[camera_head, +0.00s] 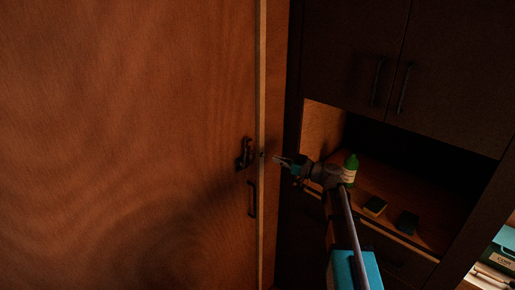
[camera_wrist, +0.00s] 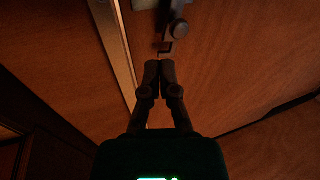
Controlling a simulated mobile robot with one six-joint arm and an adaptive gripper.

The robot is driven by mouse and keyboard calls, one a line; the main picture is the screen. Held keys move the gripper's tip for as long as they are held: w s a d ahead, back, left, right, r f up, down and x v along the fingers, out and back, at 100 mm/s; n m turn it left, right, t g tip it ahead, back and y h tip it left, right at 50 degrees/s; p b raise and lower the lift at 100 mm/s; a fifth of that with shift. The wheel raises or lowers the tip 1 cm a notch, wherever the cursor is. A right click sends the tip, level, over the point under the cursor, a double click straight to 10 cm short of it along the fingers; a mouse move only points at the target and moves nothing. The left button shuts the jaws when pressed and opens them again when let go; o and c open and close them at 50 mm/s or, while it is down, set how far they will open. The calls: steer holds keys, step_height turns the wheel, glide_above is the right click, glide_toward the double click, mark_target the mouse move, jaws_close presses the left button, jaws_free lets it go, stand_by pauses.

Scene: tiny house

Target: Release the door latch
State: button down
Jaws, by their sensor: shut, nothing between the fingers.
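A large brown wooden door (camera_head: 130,140) fills the left of the head view. A dark latch (camera_head: 245,153) is mounted near its right edge, and a dark vertical pull handle (camera_head: 253,198) sits below it. My gripper (camera_head: 277,159) is shut and empty, just right of the latch. In the wrist view the shut fingertips (camera_wrist: 160,66) point at the latch (camera_wrist: 175,30), which has a round knob and a small hooked piece. The fingertips appear just short of the latch; whether they touch it I cannot tell.
A pale vertical door-edge strip (camera_head: 262,100) runs beside the latch. To the right are dark cabinets (camera_head: 350,50) with handles and an open shelf.

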steer(key=w+d+m+g+y, duration=0.1)
steer(key=w+m+g, duration=0.1)
steer(key=w+m, duration=0.15)
steer(key=m+g+y+b, duration=0.2)
steer(key=m+g, duration=0.4)
steer(key=m, duration=0.5)
glide_toward(261, 145)
steer(key=shift+s+d+r, duration=0.55)
steer(key=shift+s+d, duration=0.15)
steer(key=shift+a, duration=0.1)
steer(key=a, duration=0.3)
steer(key=s+a+r+p, duration=0.1)
steer(key=a, duration=0.3)
steer(key=a+r+p, duration=0.1)
steer(key=a, duration=0.3)
steer(key=shift+s+a, duration=0.2)
steer(key=shift+s, duration=0.1)
steer(key=shift+s+a+r+p, duration=0.15)
steer(key=shift+s+a+p, duration=0.2)
steer(key=shift+s+a, duration=0.15)
steer(key=shift+a, duration=0.1)
